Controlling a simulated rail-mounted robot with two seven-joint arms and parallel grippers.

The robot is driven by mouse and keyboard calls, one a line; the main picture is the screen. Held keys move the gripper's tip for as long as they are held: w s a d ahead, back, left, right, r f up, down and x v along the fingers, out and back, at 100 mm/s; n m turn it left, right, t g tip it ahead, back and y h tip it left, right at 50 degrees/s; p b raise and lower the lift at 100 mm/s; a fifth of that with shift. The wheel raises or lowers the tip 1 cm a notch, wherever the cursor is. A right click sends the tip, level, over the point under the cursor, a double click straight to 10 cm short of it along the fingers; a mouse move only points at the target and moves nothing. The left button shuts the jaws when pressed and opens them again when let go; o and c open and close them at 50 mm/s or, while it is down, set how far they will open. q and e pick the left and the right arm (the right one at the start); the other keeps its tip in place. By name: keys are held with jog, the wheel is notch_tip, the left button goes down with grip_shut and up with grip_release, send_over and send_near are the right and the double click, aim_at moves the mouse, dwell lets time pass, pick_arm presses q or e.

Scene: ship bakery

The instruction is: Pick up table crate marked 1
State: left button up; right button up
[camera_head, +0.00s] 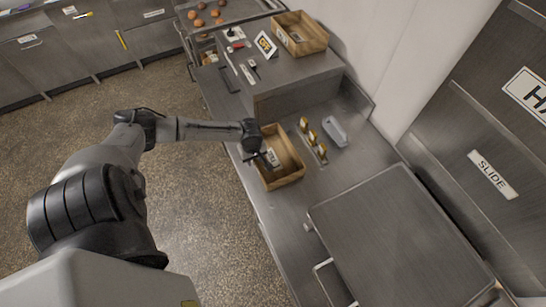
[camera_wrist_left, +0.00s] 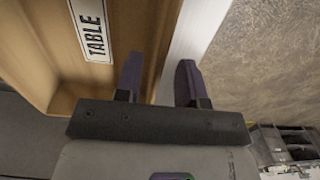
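A brown wooden crate (camera_head: 297,178) stands on the steel counter. In the left wrist view, it (camera_wrist_left: 115,70) bears a white label reading "TABLE" (camera_wrist_left: 92,30); no number is readable. My left gripper (camera_head: 265,157) is at the crate's left side in the head view. In the left wrist view, its two fingers (camera_wrist_left: 160,82) are apart, one over the crate's side and one beyond its edge, over a pale strip. I cannot tell whether they touch the wall. The right gripper is not in view.
A second wooden crate (camera_head: 301,34) stands on the raised steel shelf, near a small sign (camera_head: 265,44). Several brass-coloured pieces (camera_head: 312,138) and a grey object (camera_head: 335,131) lie right of the first crate. A large steel lid (camera_head: 400,245) covers the counter's near right.

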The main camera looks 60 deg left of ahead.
pick_arm(q)
jog(key=shift+f, duration=2.05)
jog(key=shift+c, duration=0.3)
grip_shut()
